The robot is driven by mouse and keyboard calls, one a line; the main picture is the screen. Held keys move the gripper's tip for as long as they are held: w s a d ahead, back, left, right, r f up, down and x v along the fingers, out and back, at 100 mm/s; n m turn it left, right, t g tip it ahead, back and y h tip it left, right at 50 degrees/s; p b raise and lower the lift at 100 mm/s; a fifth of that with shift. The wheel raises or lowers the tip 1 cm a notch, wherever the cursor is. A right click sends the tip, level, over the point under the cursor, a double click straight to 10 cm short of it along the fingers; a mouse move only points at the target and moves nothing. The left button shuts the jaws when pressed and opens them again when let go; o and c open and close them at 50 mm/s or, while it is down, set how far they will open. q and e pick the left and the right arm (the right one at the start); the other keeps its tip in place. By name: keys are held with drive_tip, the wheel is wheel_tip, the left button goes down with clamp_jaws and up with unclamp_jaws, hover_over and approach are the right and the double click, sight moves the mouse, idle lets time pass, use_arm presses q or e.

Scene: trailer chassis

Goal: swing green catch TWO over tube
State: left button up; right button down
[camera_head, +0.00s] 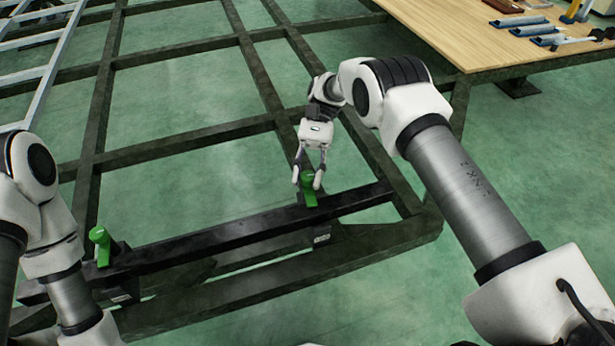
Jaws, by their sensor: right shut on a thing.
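A black tube (225,233) lies along the near beam of the dark chassis. One green catch (309,196) stands at its right part. My right gripper (308,184) points down over this catch, with a finger on each side, shut on its upper part. A second green catch (99,242) stands upright at the left part of the tube, with no gripper at it. Small plates below the catches are too small to read, so I cannot tell which is TWO. My left arm shows at the left edge; its gripper is outside the picture.
The dark chassis frame (175,152) has crossing beams with open gaps over a green floor (400,285). A wooden table (455,30) with tools stands at the top right. A pale metal ladder-like frame (50,65) lies at the top left.

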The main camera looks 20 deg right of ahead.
drive_tip(key=shift+n+g, duration=0.3)
drive_tip(key=c, duration=0.8)
unclamp_jaws()
